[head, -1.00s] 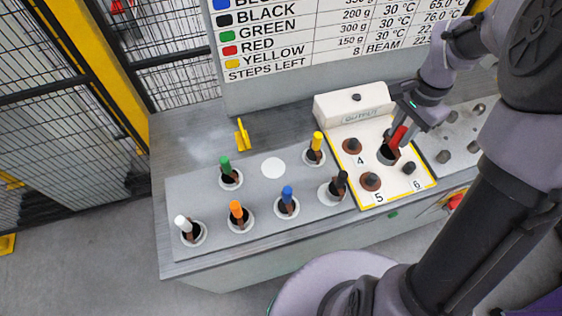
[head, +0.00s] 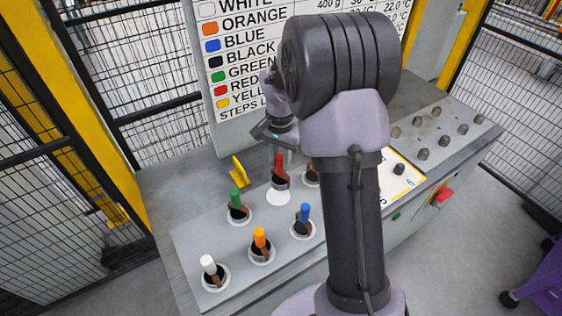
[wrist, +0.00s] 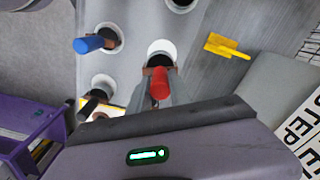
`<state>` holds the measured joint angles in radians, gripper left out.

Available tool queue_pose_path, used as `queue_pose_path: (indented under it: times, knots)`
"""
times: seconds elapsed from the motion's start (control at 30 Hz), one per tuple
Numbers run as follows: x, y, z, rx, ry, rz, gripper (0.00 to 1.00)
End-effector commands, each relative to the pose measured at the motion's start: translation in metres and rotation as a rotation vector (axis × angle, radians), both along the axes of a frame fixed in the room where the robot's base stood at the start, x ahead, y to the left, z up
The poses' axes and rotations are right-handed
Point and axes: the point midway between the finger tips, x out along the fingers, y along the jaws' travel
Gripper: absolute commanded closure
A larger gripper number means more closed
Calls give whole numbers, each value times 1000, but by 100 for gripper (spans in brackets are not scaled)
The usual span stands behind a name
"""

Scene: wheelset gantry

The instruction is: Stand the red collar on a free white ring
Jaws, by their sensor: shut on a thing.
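The red collar (head: 280,164) is a red handle over a dark round base. My gripper (head: 283,150) is shut on its handle and holds it upright over the bare white ring (head: 278,197). In the head view the collar's base overlaps the far part of the ring; whether it touches is not clear. In the wrist view the red handle (wrist: 160,83) stands between the fingers (wrist: 160,95), and part of the white ring (wrist: 161,46) shows past the dark base.
Green (head: 236,198), white (head: 208,264), orange (head: 259,238) and blue (head: 304,212) collars stand on rings nearby. A yellow bracket (head: 239,172) is close behind. The black collar (wrist: 92,105) shows in the wrist view. My arm hides part of the output panel (head: 408,180).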

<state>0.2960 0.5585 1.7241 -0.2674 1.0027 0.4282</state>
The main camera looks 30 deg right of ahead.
Motion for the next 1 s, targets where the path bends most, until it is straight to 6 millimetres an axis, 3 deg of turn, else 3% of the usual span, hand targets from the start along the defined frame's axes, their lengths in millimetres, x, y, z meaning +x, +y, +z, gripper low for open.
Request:
queue_pose_path:
  times: [0.47, 0.8, 1.0]
  knots:
    - [3, -1, -5, -1, -1, 1, 100]
    - [3, -1, -41, 0, 0, 1, 100]
    - [3, -1, -44, -1, -1, 1, 100]
